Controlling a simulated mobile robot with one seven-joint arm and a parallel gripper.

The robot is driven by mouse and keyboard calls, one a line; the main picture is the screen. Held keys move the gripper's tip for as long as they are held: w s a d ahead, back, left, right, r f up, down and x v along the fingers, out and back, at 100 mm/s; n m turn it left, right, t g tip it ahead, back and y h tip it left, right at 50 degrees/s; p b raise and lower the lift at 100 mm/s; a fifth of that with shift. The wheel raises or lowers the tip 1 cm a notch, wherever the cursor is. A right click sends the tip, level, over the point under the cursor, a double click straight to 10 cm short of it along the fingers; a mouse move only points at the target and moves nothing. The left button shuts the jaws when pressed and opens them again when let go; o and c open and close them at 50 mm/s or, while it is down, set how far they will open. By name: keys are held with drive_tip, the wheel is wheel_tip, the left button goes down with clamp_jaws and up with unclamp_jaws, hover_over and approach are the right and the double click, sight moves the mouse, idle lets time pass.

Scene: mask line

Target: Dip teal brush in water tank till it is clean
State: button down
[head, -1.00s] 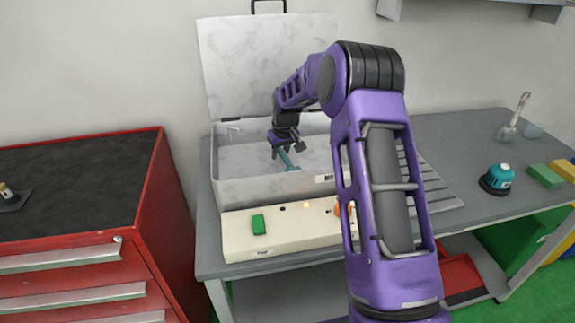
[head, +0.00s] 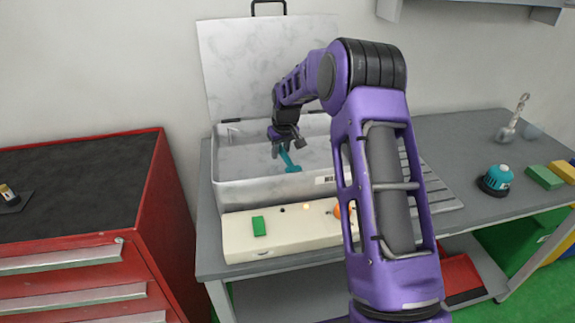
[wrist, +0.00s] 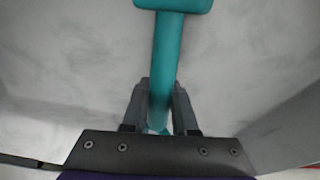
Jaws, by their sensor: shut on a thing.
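The teal brush (head: 289,160) is in my gripper (head: 283,146), which is shut on its handle. The brush hangs at a tilt inside the open metal water tank (head: 262,192), with its head end lower and to the right. In the wrist view the teal handle (wrist: 166,60) runs up from between the fingers (wrist: 160,105) to a wider head (wrist: 175,4) cut off by the top edge. I cannot make out the water surface or whether the brush touches it. The bristles are not visible, so their cleanness cannot be told.
The tank's lid (head: 262,60) stands open at the back. A cream control panel (head: 290,235) with a green switch (head: 259,226) is in front. A red drawer cabinet (head: 80,215) is at the left; a teal-topped device (head: 497,178) sits on the grey table (head: 450,150) at the right.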

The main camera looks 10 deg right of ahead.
wheel_tip(320, 180, up, 14)
idle(1.3)
idle(1.9)
drive_tip(key=shift+r, duration=1.9)
drive_tip(key=shift+s, duration=0.1)
